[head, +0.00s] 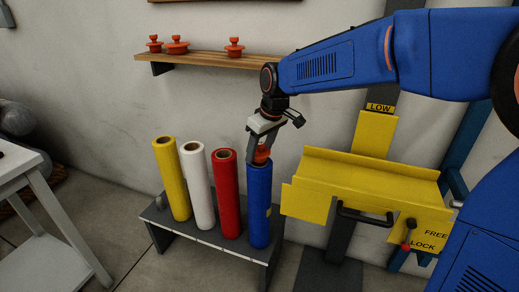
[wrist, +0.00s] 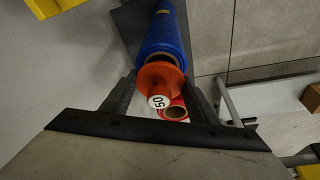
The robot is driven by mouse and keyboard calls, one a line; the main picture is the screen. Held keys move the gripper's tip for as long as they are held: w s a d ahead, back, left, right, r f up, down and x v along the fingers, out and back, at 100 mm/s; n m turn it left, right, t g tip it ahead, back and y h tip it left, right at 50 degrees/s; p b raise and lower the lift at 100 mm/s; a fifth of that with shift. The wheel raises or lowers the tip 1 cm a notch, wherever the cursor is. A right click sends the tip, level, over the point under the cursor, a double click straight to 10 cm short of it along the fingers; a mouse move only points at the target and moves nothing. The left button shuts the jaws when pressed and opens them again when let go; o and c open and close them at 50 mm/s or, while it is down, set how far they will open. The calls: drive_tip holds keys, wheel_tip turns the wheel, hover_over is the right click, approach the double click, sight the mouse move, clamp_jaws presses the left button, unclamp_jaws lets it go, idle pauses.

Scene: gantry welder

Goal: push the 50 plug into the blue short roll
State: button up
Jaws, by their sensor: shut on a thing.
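The orange plug (wrist: 162,76) carries a white label reading 50 and is between the fingers of my gripper (wrist: 158,98). In the head view my gripper (head: 263,143) points down over the blue roll (head: 258,205), shut on the plug (head: 262,154). The blue roll stands upright at the right end of the rack. The plug is at the roll's top opening, roughly in line with it. In the wrist view the blue roll (wrist: 165,30) extends beyond the plug, and part of its rim shows around it. How deep the plug sits is hidden.
Red (head: 226,195), white (head: 197,185) and yellow (head: 171,178) rolls stand left on the grey rack (head: 213,238). A wall shelf (head: 200,61) holds three orange plugs. A yellow bracket (head: 360,185) with a handle is close on the right. A white table (head: 35,190) stands left.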

drive_tip(key=shift+f, duration=0.5)
drive_tip(key=shift+f, duration=0.3)
